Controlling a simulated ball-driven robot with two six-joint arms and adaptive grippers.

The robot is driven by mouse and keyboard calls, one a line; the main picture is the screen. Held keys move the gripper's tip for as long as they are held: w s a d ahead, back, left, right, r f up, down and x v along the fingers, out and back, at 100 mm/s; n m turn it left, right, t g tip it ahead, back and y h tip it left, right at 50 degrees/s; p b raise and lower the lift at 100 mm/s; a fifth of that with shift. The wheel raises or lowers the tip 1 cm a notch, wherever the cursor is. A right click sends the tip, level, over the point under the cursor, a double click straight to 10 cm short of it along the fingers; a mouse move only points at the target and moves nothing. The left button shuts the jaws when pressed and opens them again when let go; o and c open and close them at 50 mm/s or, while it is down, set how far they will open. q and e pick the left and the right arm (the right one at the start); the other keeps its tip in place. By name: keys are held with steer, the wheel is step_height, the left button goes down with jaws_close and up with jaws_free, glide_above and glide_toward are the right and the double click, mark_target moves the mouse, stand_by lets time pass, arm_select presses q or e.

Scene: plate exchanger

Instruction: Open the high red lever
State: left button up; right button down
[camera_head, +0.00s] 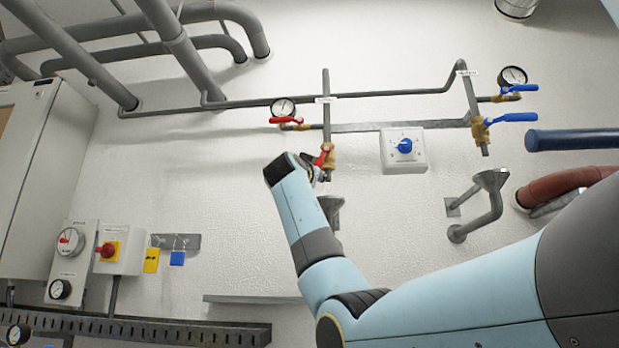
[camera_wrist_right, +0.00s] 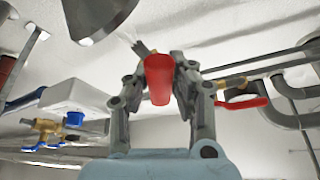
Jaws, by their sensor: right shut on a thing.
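Two red levers show on the wall piping in the head view. The upper red lever (camera_head: 285,120) points left from a brass valve under a gauge; it also shows in the right wrist view (camera_wrist_right: 243,104), apart from my fingers. The lower red lever (camera_head: 322,156) sits on a brass valve (camera_head: 330,158) on the vertical pipe. My right gripper (camera_head: 309,168) is at this lower lever. In the right wrist view its fingers are shut on that lever (camera_wrist_right: 159,78), which lies between them. The gripper partly hides the lever in the head view. My left gripper is not in view.
A gauge (camera_head: 283,107) is above the upper lever. A funnel drain (camera_head: 331,206) is just below the held lever's valve. A white box with a blue knob (camera_head: 404,148) is to the right, with blue levers (camera_head: 511,118) beyond. Bare wall lies left of the gripper.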

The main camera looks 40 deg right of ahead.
steer(key=shift+d+f+n, duration=0.1)
steer(key=shift+f+n, duration=0.2)
steer(key=shift+f, duration=0.1)
steer(key=c, duration=1.1)
jaws_free()
steer(key=shift+r, duration=0.15)
steer(key=shift+s+r, duration=0.1)
steer(key=v, duration=1.2)
